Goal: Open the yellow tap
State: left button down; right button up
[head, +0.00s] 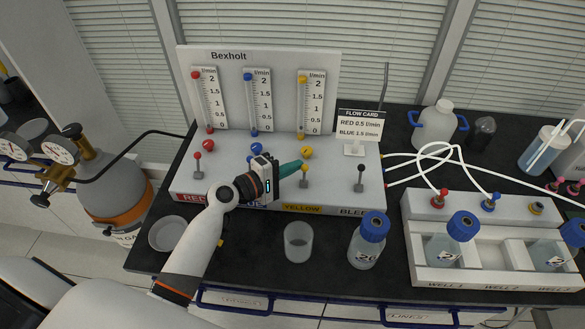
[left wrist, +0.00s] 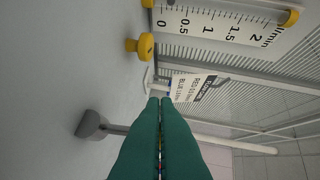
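The yellow tap (head: 304,171) is a short lever with a yellow knob, standing on the white panel above the YELLOW label (head: 302,209). My left gripper (head: 299,166) reaches in from the left. Its teal fingertips are beside the tap's knob in the head view; I cannot tell whether they touch it. In the left wrist view the two fingers (left wrist: 160,102) lie together with only a thin gap and no object visible at the tips. The tap lever is not clearly seen there; the fingers may hide it. My right gripper is not in view.
A yellow round knob (head: 306,152) sits behind the tap; it also shows in the wrist view (left wrist: 140,45). The grey bleed lever (head: 360,176) stands to the right, the red lever (head: 197,164) to the left. A flow card (head: 360,127) stands behind. A beaker (head: 298,242) and bottle (head: 368,241) stand in front.

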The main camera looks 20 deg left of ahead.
pick_arm(q)
jog(key=shift+s+d+f+b, duration=0.1)
jog(key=shift+s+d+b, duration=0.1)
jog(key=shift+s+b, duration=0.25)
jog(key=shift+s, duration=0.2)
jog(key=b+v, duration=0.1)
jog(key=v, duration=0.6)
jog(key=shift+s+b, duration=0.3)
jog(key=shift+b, duration=0.1)
